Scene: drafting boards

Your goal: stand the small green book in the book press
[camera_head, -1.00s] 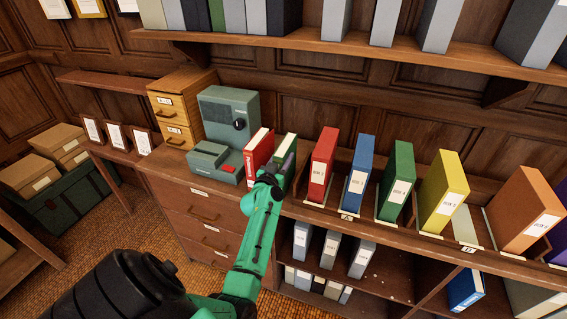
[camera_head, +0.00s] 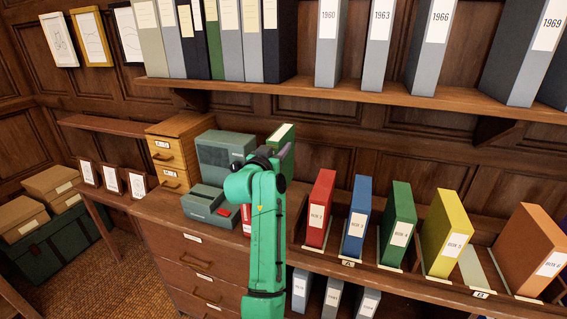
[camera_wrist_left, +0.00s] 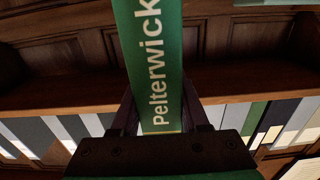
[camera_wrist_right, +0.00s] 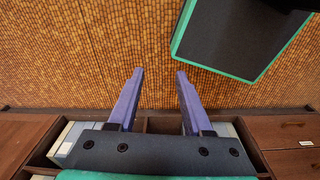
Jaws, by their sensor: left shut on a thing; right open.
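The small green book (camera_head: 284,141) is held up above the cabinet top by my left gripper (camera_head: 279,155). In the left wrist view the green book (camera_wrist_left: 152,60) stands between the fingers, with "Pelterwick" lettered on its spine. My left gripper is shut on it, and my green arm hides part of the cabinet behind. A grey-green machine with a dark knob (camera_head: 224,150) and a low grey-green unit with a red part (camera_head: 204,203) stand to the left; I cannot tell whether either is the book press. My right gripper (camera_wrist_right: 160,72) is open and empty.
Upright red (camera_head: 318,208), blue (camera_head: 356,218), larger green (camera_head: 397,224), yellow (camera_head: 446,234) and orange (camera_head: 529,250) volumes stand right. An upper shelf (camera_head: 350,92) overhangs behind.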

